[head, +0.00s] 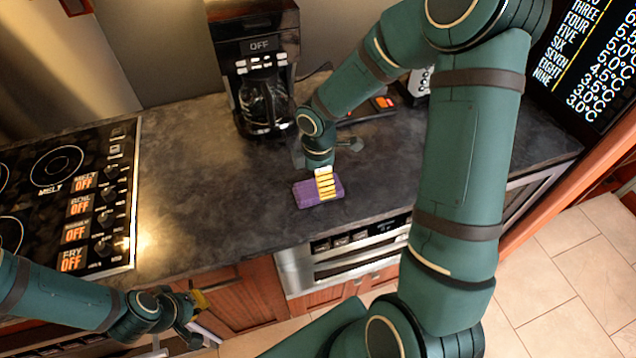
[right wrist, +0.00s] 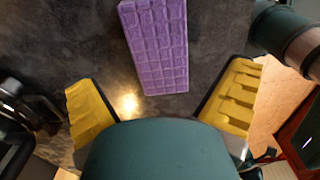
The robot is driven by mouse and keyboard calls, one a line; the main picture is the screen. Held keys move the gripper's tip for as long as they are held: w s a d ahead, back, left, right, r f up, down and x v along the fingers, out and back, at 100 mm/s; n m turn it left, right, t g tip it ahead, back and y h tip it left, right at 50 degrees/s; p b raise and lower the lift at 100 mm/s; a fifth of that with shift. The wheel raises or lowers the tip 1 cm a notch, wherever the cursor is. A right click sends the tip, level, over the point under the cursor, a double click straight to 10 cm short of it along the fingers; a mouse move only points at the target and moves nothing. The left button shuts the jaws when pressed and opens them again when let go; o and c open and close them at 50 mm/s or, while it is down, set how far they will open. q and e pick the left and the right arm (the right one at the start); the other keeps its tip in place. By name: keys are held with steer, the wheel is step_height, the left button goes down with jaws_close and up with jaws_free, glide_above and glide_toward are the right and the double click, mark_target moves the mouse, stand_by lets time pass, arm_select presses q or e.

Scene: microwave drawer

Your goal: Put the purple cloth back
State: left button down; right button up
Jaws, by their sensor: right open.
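The purple cloth (head: 318,192) is a folded, quilted block lying on the dark counter near its front edge. My right gripper (head: 325,184) is over it in the head view, with one yellow finger visible in front of the cloth. In the right wrist view, the cloth (right wrist: 158,48) lies ahead of the two spread yellow fingers, and my right gripper (right wrist: 165,100) is open and empty. My left gripper (head: 203,316) is low at the left, in front of the wooden cabinets; its fingers show too small and partly hidden to tell their opening.
A coffee maker (head: 258,70) stands behind the cloth, and a stovetop (head: 70,200) is at the left. A steel microwave drawer (head: 350,254) sits under the counter's front edge. The counter (head: 195,185) is clear left of the cloth. A display panel (head: 592,60) is at the right.

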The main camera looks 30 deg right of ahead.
arm_select(q)
steer(key=shift+r+p, duration=0.5)
steer(key=shift+r, duration=0.25)
arm_select(e)
step_height(320, 180, up, 8)
